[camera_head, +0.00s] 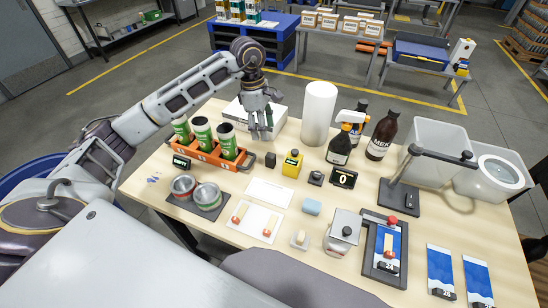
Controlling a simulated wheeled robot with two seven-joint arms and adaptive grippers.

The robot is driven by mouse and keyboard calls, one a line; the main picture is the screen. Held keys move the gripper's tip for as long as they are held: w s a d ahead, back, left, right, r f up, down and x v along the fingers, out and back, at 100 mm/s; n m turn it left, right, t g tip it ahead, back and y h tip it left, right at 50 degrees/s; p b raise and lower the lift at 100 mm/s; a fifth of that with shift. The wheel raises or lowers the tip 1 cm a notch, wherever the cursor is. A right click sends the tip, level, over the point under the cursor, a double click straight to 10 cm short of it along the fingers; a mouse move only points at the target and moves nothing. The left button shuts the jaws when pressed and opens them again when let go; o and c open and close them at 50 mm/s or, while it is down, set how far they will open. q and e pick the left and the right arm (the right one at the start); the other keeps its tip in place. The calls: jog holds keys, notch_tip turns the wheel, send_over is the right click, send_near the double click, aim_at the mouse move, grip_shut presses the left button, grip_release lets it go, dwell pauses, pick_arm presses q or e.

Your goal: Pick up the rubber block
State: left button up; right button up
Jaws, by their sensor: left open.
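Two small blocks could be the rubber block, and I cannot tell for sure which is. A small black block (270,160) stands on the table just right of the orange can carrier. A light blue block (312,207) lies nearer the front, right of the white cards. My left gripper (261,130) points down with open, empty fingers. It is above the table, behind the black block in the picture and apart from both blocks. My right gripper is not in view.
Green cans stand in the orange carrier (208,156). A yellow bottle (292,164), a white roll (319,113) and dark bottles (382,135) stand nearby.

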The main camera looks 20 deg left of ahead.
aim_at(270, 155)
pick_arm(q)
jog(key=shift+w+d+m, duration=0.1)
jog(key=shift+w+m, duration=0.1)
jog(key=shift+m, duration=0.1)
jog(key=shift+m, duration=0.6)
jog(key=shift+f, duration=0.1)
jog(key=shift+d+f+p, duration=0.2)
jog(key=shift+d+f, duration=0.05)
jog(key=shift+f, duration=1.15)
jog(key=shift+d+f+p, duration=0.2)
jog(key=shift+f, duration=1.15)
jog(key=shift+d+f+p, duration=0.2)
jog(key=shift+d+f, duration=0.05)
jog(key=shift+f, duration=1.15)
jog(key=shift+f, duration=0.15)
jog(key=shift+s+d+f+p, duration=0.2)
jog(key=shift+f+p, duration=0.15)
jog(key=shift+f, duration=0.3)
jog(key=shift+s+d+f+p, duration=0.1)
jog(key=shift+d+f+p, duration=0.1)
jog(key=shift+f+p, duration=0.3)
jog(key=shift+w+d+f, duration=0.15)
jog(key=shift+f, duration=1.1)
